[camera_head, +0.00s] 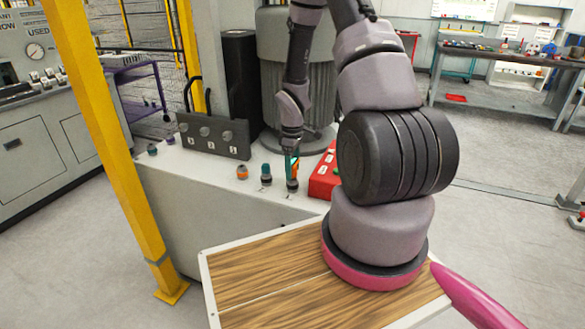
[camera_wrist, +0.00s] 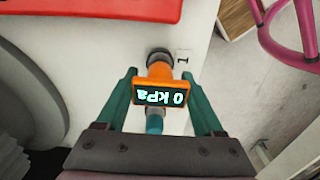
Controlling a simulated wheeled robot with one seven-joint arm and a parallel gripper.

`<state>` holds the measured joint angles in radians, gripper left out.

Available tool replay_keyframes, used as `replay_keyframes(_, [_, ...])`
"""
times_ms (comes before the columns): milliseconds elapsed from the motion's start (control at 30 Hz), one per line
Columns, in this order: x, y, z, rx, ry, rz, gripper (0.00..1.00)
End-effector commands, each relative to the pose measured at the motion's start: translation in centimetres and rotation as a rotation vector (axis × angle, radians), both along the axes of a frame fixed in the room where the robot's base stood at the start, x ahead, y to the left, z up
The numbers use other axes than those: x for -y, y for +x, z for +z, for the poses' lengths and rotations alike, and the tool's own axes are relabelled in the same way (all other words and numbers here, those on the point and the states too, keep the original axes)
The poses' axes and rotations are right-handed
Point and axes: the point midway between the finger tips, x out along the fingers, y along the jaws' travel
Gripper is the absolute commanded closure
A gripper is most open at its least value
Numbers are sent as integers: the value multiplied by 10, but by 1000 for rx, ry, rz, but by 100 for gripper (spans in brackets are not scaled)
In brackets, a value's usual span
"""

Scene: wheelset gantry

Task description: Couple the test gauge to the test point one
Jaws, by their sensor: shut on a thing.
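The test gauge (camera_wrist: 160,72) has an orange body and a dark display that reads 0 kPa, upside down in the wrist view. My gripper (camera_wrist: 159,78) is shut on it, with one green finger on each side. Just beyond the gauge's orange end is a dark round fitting (camera_wrist: 159,54), next to a label marked 1 (camera_wrist: 183,58). The gauge lines up with this fitting, but I cannot tell whether they are joined. In the head view my gripper (camera_head: 292,158) is above the nearest dark fitting (camera_head: 292,186) on the grey bench, and the gauge is mostly hidden.
A teal-ringed fitting (camera_head: 266,176) and an orange-topped one (camera_head: 242,173) stand to the left of my gripper. A red box (camera_head: 323,180) is close on its right. Behind is a dark panel with several knobs (camera_head: 212,134). A yellow post (camera_head: 105,140) rises at the left.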

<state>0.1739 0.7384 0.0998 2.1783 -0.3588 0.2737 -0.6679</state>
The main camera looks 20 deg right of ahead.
Motion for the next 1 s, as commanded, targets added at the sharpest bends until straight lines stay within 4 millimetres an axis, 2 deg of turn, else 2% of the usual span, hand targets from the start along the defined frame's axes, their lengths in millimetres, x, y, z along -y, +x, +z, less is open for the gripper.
replay_keyframes(367, [0, 0, -8, -1, 1, 0, 100])
replay_keyframes(400, [0, 0, -8, 0, 0, 0, 23])
replay_keyframes(467, [0, 0, -8, 0, 0, 0, 0])
replay_keyframes(767, [0, 0, -4, 1, 0, 0, 0])
replay_keyframes(867, [0, 1, 7, 4, 0, 0, 0])
replay_keyframes(1000, [1, 1, 34, 6, 0, -2, 0])
